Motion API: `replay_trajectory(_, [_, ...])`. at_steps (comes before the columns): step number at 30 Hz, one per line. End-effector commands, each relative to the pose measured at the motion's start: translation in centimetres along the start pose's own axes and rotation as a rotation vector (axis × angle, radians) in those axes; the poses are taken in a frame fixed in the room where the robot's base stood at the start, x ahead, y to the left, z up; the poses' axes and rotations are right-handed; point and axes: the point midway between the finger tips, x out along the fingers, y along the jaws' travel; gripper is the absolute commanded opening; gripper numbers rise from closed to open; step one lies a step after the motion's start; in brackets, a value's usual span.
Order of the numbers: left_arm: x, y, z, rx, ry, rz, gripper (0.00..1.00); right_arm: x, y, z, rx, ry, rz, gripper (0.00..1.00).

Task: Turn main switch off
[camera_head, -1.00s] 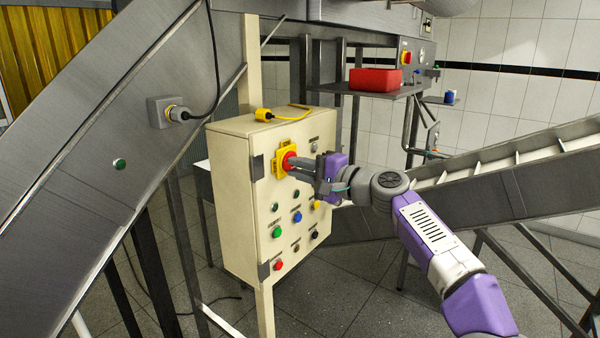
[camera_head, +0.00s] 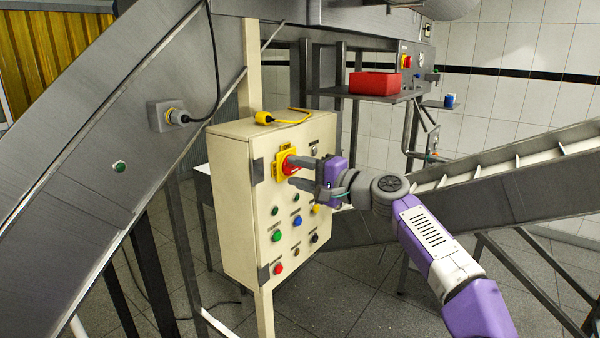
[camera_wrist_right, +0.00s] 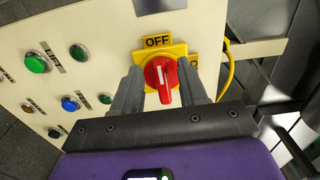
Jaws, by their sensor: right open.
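The main switch is a red rotary knob (camera_head: 288,164) on a yellow plate, high on the front of the cream control box (camera_head: 233,205). In the right wrist view the red knob (camera_wrist_right: 160,80) stands upright in the picture, its white line running toward the OFF label (camera_wrist_right: 158,41). My right gripper (camera_head: 292,171) is open at the switch. In the wrist view its two grey fingers lie on either side of the knob, with gaps visible; I cannot tell their exact depth relative to it. My left gripper is not in view.
Several coloured buttons (camera_head: 297,220) sit below the switch. A yellow connector with a cable (camera_head: 264,118) lies on top of the box. A sloping conveyor (camera_head: 480,180) runs behind my right arm. A red bin (camera_head: 375,82) stands on a shelf behind.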

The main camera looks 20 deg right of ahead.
Motion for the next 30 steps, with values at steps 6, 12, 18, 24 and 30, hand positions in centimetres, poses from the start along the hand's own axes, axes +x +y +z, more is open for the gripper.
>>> replay_trajectory(6, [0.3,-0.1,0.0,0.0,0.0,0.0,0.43,-0.9,0.0,-0.1,0.0,0.004,-0.001,0.43])
replay_trajectory(12, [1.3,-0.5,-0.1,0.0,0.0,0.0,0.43,-4.2,0.1,-0.1,-0.001,0.005,0.0,0.43])
replay_trajectory(18, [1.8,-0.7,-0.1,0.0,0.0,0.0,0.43,-6.9,0.1,-0.1,-0.001,0.004,0.001,0.43])
replay_trajectory(24, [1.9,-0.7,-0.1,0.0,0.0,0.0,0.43,-7.6,0.0,0.0,0.001,0.0,0.0,0.43])
replay_trajectory(30, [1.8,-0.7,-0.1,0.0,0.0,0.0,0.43,-7.6,0.0,0.0,0.0,0.0,0.0,0.43])
